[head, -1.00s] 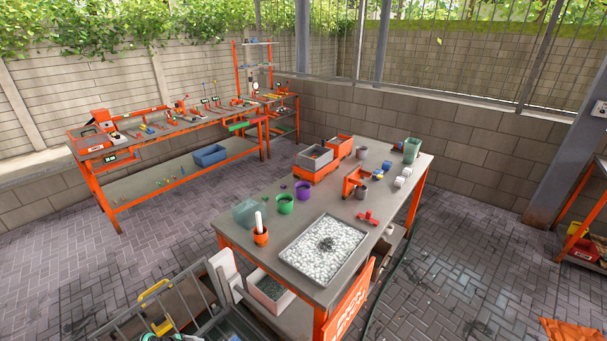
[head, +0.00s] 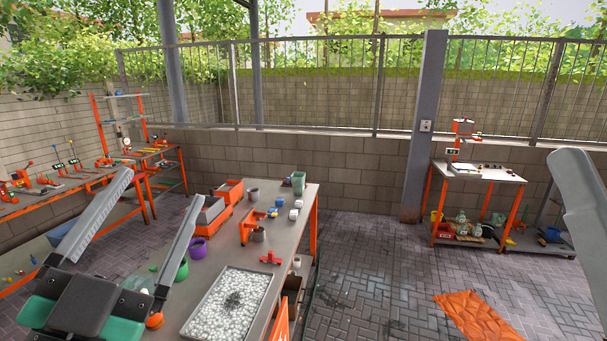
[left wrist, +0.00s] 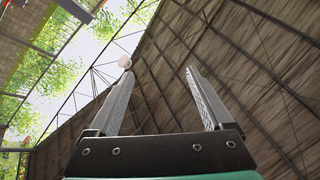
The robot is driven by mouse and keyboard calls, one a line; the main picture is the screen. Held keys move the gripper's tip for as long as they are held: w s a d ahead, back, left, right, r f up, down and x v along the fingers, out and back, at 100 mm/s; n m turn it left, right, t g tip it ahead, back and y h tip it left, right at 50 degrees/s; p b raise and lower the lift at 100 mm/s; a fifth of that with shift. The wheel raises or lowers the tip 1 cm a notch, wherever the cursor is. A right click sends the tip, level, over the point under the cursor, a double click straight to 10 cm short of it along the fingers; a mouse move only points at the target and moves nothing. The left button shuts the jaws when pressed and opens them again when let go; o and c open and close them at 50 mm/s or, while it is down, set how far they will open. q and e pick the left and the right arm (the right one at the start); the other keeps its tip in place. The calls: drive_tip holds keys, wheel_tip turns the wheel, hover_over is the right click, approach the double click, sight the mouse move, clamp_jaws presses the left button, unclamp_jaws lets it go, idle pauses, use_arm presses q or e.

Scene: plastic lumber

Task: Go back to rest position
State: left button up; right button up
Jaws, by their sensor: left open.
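My left gripper (head: 164,184) is raised in the lower left of the head view, its two long grey fingers spread wide and empty. In the left wrist view, the left gripper (left wrist: 159,72) points up toward the roof beams and sky, with nothing between its fingers. One grey finger of my right gripper (head: 583,205) shows at the right edge of the head view. Its other finger is out of frame, so its opening cannot be told.
The workbench (head: 285,200) stands below and beyond the left gripper. It holds a tray of white pebbles (head: 215,310), a purple pot (head: 197,249), orange bins (head: 230,190) and a red piece (head: 271,258). An orange tarp (head: 478,315) lies on the paved floor, otherwise open at centre right.

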use_arm(q)
drive_tip(key=s+a+r+n+t+y, duration=0.15)
drive_tip(key=s+r+n+t, duration=0.25)
drive_tip(key=s+r+n, duration=0.55)
wheel_tip(320, 180, up, 18)
drive_tip(key=m+p, duration=0.2)
drive_tip(key=p, duration=1.8)
drive_tip(key=shift+s+a+f+p, duration=0.25)
drive_tip(key=shift+s+a+p, duration=0.1)
drive_tip(key=shift+s, duration=0.1)
